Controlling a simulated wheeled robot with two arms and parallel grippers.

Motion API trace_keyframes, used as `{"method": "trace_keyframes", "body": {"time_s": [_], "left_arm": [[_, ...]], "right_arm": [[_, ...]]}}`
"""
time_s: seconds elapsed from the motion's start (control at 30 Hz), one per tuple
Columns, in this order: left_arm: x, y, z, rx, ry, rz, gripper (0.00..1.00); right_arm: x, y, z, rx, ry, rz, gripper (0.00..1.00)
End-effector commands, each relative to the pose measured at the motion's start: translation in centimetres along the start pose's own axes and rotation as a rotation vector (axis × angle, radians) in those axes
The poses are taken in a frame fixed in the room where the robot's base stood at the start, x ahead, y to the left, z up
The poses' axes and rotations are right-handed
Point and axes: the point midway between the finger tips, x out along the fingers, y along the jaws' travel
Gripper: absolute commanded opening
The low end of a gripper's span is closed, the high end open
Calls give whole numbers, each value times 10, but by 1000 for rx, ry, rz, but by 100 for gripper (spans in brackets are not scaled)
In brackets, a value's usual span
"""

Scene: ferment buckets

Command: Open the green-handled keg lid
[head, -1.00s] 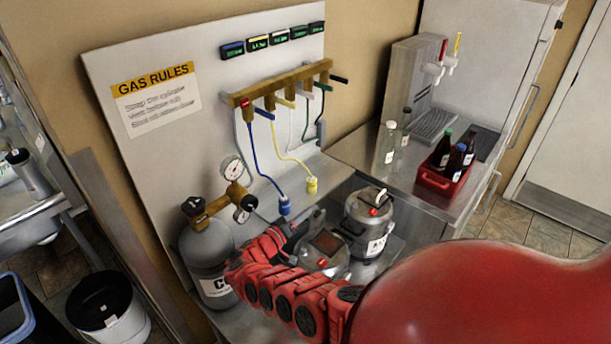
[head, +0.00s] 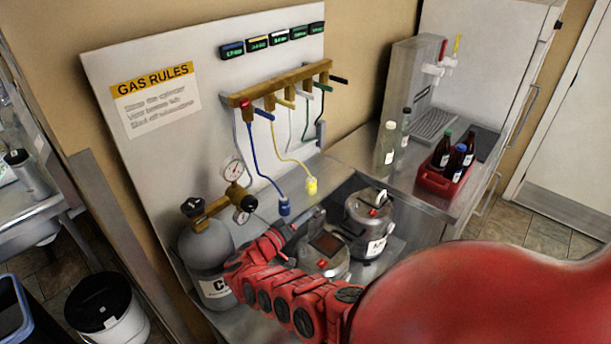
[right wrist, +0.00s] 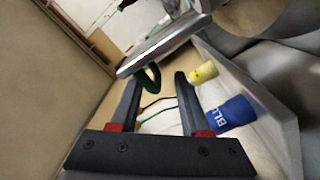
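The front keg (head: 338,269) is a squat metal vessel with a red button on top and a square opening showing a brownish inside. A grey lid plate (head: 317,219) stands raised at the back of this opening. In the right wrist view, a metal lid (right wrist: 165,46) is seen nearly edge-on with a dark green loop handle (right wrist: 150,78) below it. My right gripper (right wrist: 158,80) is open, with the handle between or just beyond its fingertips; contact cannot be told. In the head view, my right gripper (head: 288,228) is beside the raised lid, partly hidden. My left gripper is out of view.
A second keg (head: 368,228) stands close behind to the right. A grey gas cylinder (head: 207,255) with gauges is on the left. Blue (head: 284,207) and yellow (head: 311,186) hose connectors hang near the kegs. A red bottle crate (head: 437,182) sits farther right.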

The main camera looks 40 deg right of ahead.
Motion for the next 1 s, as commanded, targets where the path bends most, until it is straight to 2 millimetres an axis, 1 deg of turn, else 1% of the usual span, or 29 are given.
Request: {"method": "trace_keyframes", "body": {"time_s": [0.27, 0.37, 0.43, 0.57, 0.8, 0.9, 1.0], "left_arm": [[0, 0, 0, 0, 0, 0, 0], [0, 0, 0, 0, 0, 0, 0], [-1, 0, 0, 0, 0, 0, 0], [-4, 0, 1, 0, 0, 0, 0], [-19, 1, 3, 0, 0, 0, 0], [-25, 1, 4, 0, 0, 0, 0], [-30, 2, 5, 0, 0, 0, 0]], "right_arm": [[0, 1, -1, 1, 1, 3, 44], [-6, 1, -1, 1, 1, 2, 44], [-15, 0, -1, 0, 2, -2, 44], [-44, -1, 0, 1, 3, -1, 44], [-109, -3, 1, 3, 3, 0, 44], [-132, -3, 1, 4, 2, -1, 44], [-152, -2, 1, 3, 2, 0, 44]]}}
